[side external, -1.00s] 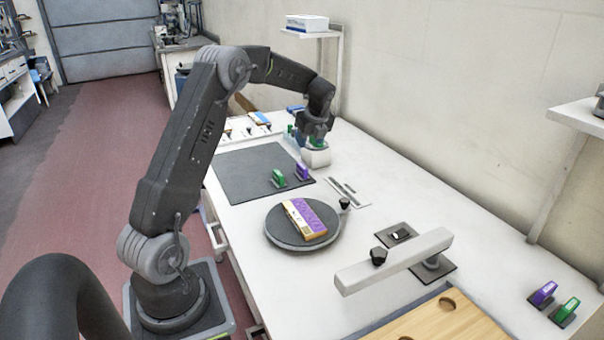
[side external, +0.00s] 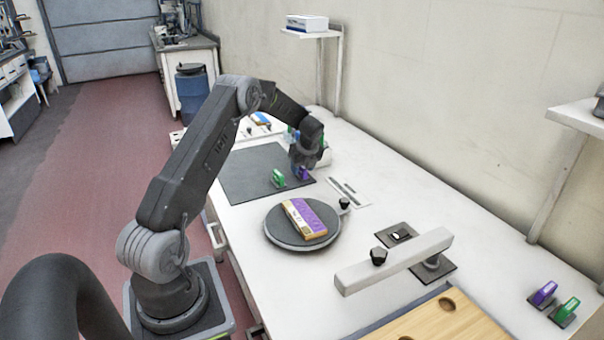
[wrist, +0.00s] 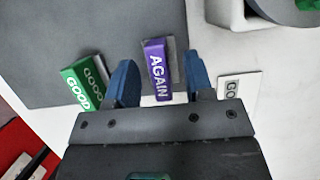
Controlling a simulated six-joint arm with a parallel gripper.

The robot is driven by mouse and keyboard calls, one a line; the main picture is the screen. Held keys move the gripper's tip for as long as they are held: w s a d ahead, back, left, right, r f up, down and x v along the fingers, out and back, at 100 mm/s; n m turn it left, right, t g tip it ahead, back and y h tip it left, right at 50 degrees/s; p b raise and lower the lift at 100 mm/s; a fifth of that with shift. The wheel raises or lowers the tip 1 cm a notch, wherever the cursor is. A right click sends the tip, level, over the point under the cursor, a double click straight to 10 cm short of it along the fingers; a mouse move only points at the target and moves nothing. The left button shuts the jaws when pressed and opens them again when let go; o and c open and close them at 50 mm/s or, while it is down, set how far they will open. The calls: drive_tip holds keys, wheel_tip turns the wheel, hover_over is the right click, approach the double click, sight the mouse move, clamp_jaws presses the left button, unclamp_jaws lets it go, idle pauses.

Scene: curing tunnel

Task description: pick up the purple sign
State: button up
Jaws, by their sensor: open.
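The purple sign (wrist: 157,70), lettered AGAIN, stands at the edge of the dark mat (side external: 245,160). In the side view the purple sign (side external: 303,174) is partly hidden under my gripper (side external: 302,163). In the wrist view the blue fingers of my gripper (wrist: 160,84) are open, one on each side of the purple sign, with gaps between. A green sign (wrist: 82,82), lettered GOOD, stands just left of the left finger; it also shows in the side view (side external: 278,177). Another purple sign (side external: 543,292) stands at the far right of the table.
A dark turntable (side external: 275,232) holds a purple and orange box (side external: 308,217). A white bar fixture (side external: 390,265) and a wooden board (side external: 440,322) are nearer. Another green sign (side external: 566,309) stands at the right. A small lettered card (wrist: 238,92) lies right of my fingers.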

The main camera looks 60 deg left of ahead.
drive_tip(key=shift+a+f, duration=0.15)
drive_tip(key=shift+f, duration=0.2)
drive_tip(key=shift+c, duration=0.2)
clamp_jaws()
drive_tip(key=shift+r, duration=0.15)
